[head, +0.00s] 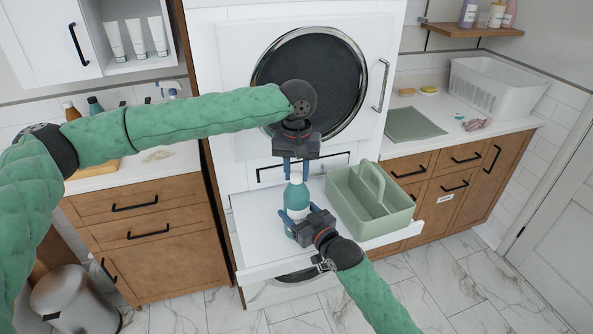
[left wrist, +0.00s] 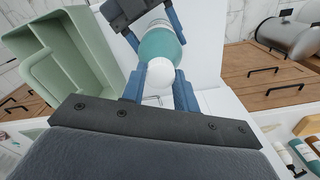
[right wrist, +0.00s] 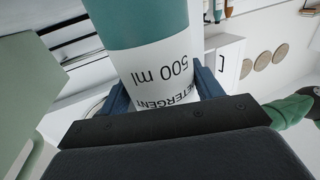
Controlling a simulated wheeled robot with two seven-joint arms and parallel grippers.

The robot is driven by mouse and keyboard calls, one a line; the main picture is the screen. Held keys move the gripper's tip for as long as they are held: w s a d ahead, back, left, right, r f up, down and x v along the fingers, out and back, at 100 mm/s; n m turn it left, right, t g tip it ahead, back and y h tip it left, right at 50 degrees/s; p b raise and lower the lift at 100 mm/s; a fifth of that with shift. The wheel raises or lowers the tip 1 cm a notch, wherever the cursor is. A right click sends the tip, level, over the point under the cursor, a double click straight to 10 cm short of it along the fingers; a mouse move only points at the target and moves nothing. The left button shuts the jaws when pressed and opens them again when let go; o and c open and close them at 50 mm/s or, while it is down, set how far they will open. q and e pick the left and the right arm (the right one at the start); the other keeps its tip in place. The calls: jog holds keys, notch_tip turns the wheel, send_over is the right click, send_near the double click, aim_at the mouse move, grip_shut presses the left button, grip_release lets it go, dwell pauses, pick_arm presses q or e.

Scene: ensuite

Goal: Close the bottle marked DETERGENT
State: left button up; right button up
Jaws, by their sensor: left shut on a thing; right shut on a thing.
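The teal bottle (head: 297,196) stands on the white pull-out shelf (head: 262,238). Its white label reads DETERGENT and 500 ml in the right wrist view (right wrist: 165,72). My right gripper (head: 298,221) is shut around the lower body of the bottle. My left gripper (head: 297,167) comes down from above, its fingers shut on the white cap (left wrist: 160,75) at the bottle's top. In the left wrist view the cap sits in line with the teal shoulder; whether it is fully seated cannot be told.
A green caddy (head: 385,223) with a handle stands on the shelf just right of the bottle. The white dryer front (head: 228,90) rises behind. Counters with drawers flank both sides. A bin (head: 75,300) stands on the floor at left. The shelf left of the bottle is clear.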

pick_arm(q)
jog(key=m, duration=1.2)
jog(key=shift+m, duration=0.3)
jog(key=m, duration=0.6)
jog(key=shift+m, duration=0.4)
jog(key=m, duration=0.6)
jog(key=o, duration=1.2)
jog(key=shift+c, duration=0.2)
notch_tip(320, 180, up, 12)
